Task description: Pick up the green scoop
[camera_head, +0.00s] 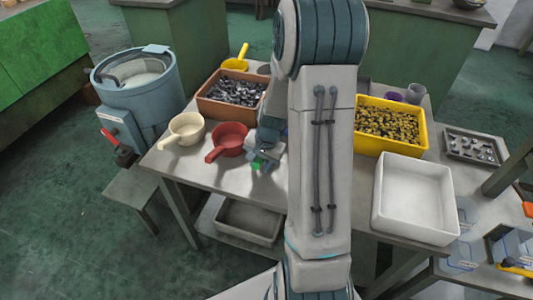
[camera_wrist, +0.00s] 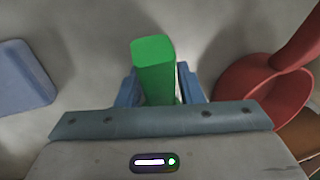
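The green scoop (camera_head: 258,162) shows in the head view only as a small green piece at my gripper, on the near part of the table. In the wrist view its green handle (camera_wrist: 155,70) stands between the two blue fingers of my gripper (camera_wrist: 160,88). The fingers flank the handle closely on both sides. Whether they press on it cannot be made out. In the head view my gripper (camera_head: 266,148) is low over the table, just right of the red saucepan, and partly hidden by my arm. The scoop's bowl is not clearly visible.
The red saucepan (camera_head: 229,138) is close by and also shows in the wrist view (camera_wrist: 262,92). A cream saucepan (camera_head: 186,128), an orange bin of dark parts (camera_head: 212,106), a yellow bin (camera_head: 370,150) and a white tray (camera_head: 382,222) stand on the table. A blue object (camera_wrist: 22,78) lies left.

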